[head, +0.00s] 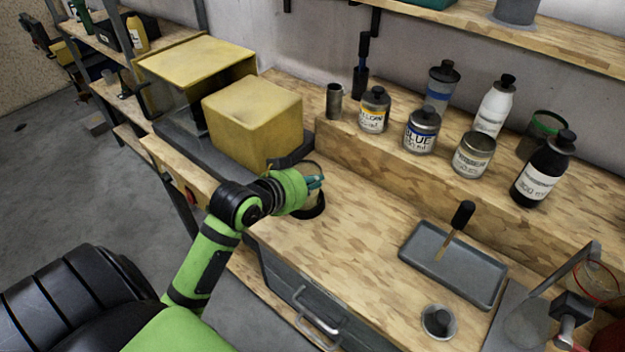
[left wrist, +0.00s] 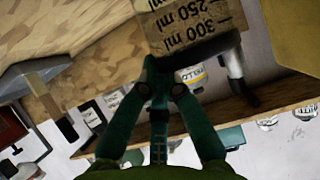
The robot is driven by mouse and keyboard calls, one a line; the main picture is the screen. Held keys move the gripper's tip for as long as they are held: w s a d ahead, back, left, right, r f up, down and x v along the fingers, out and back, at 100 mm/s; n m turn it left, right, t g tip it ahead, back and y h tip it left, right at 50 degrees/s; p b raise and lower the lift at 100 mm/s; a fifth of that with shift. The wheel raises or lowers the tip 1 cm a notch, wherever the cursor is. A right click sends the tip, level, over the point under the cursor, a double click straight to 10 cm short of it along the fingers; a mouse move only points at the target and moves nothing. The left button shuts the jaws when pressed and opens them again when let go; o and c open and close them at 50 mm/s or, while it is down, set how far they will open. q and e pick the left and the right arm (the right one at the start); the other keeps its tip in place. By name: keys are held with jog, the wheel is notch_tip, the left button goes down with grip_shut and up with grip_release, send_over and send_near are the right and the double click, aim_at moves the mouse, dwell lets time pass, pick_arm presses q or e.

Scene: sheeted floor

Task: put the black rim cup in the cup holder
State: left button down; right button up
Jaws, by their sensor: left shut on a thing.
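My left gripper (head: 314,184) is at the bench's near left, beside the yellow boxes. It is shut on the black rim cup (head: 316,210), whose dark rim shows beside and below the fingers. In the left wrist view the teal fingers (left wrist: 160,70) meet at the rim of the clear cup (left wrist: 190,25), which has "300 ml" and "250 ml" marks. Much of the cup is hidden by the gripper in the head view. A grey stand (head: 568,268) at the lower right, with a red-rimmed clear cup (head: 598,284), looks like the cup holder. My right gripper is not in view.
A grey tray (head: 475,277) with a black-handled tool (head: 459,220) lies mid-bench. A small grey cup (head: 438,322) stands at the front. Several paint cans and bottles line the raised back shelf (head: 400,150). Yellow boxes (head: 253,120) stand left. Bare wood (head: 365,240) lies between gripper and tray.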

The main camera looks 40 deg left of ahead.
pick_arm(q)
jog(key=c, duration=1.4)
grip_release()
jog(key=p+v, duration=0.7)
jog(key=v, duration=0.5)
jog(key=shift+r, duration=0.1)
